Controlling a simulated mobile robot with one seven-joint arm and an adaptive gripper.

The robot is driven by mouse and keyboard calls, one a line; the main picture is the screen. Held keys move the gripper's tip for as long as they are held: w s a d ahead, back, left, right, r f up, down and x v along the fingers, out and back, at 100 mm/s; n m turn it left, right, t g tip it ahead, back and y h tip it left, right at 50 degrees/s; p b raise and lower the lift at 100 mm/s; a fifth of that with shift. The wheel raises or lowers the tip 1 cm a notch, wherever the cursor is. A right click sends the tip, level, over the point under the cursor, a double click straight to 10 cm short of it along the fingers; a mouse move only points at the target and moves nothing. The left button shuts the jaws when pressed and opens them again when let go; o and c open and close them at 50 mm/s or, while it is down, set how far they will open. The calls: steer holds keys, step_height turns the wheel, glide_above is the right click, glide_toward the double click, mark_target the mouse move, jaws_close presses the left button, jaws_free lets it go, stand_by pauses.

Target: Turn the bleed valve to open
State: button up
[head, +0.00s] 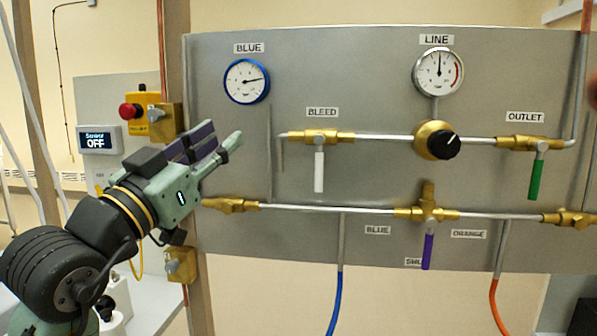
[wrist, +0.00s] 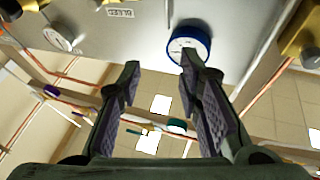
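The bleed valve (head: 338,137) is a brass body on the upper pipe, under the BLEED label (head: 322,112). Its white lever handle (head: 319,172) hangs straight down, across the pipe. My gripper (head: 226,138) is to the left of the valve, apart from it, in front of the panel's left part below the blue gauge. In the wrist view the two fingers (wrist: 160,66) stand well apart with nothing between them. The BLEED label (wrist: 120,13) shows upside down at the top of that view; the white handle is not clearly visible there.
The blue-rimmed gauge (head: 247,81) is above my gripper and shows near the right fingertip in the wrist view (wrist: 188,45). A black-knobbed regulator (head: 438,141), green handle (head: 536,177) and purple handle (head: 428,251) sit further right. A red emergency button (head: 129,111) is at left.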

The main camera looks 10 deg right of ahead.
mark_target(316, 173)
steer(key=d+f+m+g+h, duration=0.1)
steer(key=d+f+m+g, duration=0.1)
steer(key=d+f+g, duration=0.5)
steer(key=p+x, duration=0.1)
steer(key=x, duration=0.3)
steer(key=p+x, duration=0.1)
steer(key=x, duration=0.3)
steer(key=p+x, duration=0.1)
steer(key=x, duration=0.2)
steer(key=shift+w+d+r, duration=0.1)
steer(key=shift+d+r, duration=0.3)
steer(key=shift+d, duration=0.05)
steer(key=shift+c, duration=0.3)
jaws_close()
